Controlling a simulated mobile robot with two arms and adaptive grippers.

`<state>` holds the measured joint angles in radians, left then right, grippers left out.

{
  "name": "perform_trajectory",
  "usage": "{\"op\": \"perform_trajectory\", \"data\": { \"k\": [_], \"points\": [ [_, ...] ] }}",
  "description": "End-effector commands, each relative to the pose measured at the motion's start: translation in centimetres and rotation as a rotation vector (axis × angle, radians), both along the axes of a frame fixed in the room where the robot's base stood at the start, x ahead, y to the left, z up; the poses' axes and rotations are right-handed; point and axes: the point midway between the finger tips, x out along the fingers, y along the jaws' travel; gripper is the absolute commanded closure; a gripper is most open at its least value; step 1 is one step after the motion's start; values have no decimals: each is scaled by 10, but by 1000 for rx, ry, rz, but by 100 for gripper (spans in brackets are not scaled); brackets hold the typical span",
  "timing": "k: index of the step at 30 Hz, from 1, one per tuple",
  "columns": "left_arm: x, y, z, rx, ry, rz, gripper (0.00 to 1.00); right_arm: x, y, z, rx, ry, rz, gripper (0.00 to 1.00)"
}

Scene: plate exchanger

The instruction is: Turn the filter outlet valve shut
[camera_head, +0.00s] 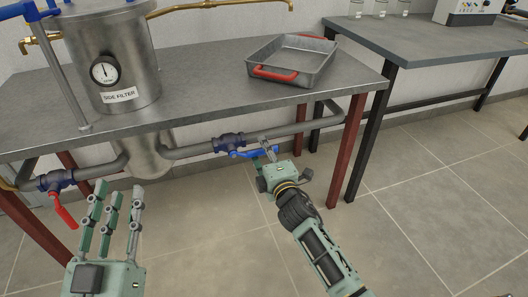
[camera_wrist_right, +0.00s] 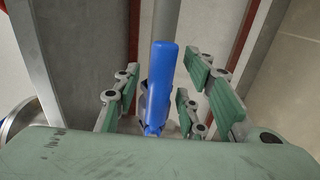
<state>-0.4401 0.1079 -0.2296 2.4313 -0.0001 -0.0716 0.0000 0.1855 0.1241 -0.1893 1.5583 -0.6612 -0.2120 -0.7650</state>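A valve (camera_head: 228,142) with a blue lever (camera_head: 238,154) sits in the grey pipe under the table's front edge, right of the side filter. The lever lies roughly along the pipe. My right gripper (camera_head: 265,154) is at the lever and hides part of it. In the right wrist view the blue lever (camera_wrist_right: 160,85) stands between the spread fingers, with gaps visible on both sides. Another valve (camera_head: 56,180) with a red lever (camera_head: 66,212) hanging down is at the left. No label marks either valve as the outlet. My left gripper (camera_head: 112,215) is open and empty near it.
The steel side filter (camera_head: 128,60) with a gauge (camera_head: 104,70) stands through the metal table (camera_head: 200,80). A grey tray (camera_head: 318,70) with red handles sits on top. A dark red table leg (camera_head: 350,145) is right of my right gripper. The floor in front is clear.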

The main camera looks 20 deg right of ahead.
Motion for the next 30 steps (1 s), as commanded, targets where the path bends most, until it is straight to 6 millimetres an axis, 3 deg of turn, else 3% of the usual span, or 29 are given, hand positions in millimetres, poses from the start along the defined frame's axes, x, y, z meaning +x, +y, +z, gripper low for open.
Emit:
{"op": "perform_trajectory", "data": {
  "k": [2,15,30],
  "points": [
    [0,0,0,0,0,0,70,0,0,0,0,0,0,62],
    [0,0,0,1,2,0,70,0,0,0,1,1,0,99],
    [0,0,-1,0,2,1,70,0,0,-2,8,1,0,100]
  ]
}}
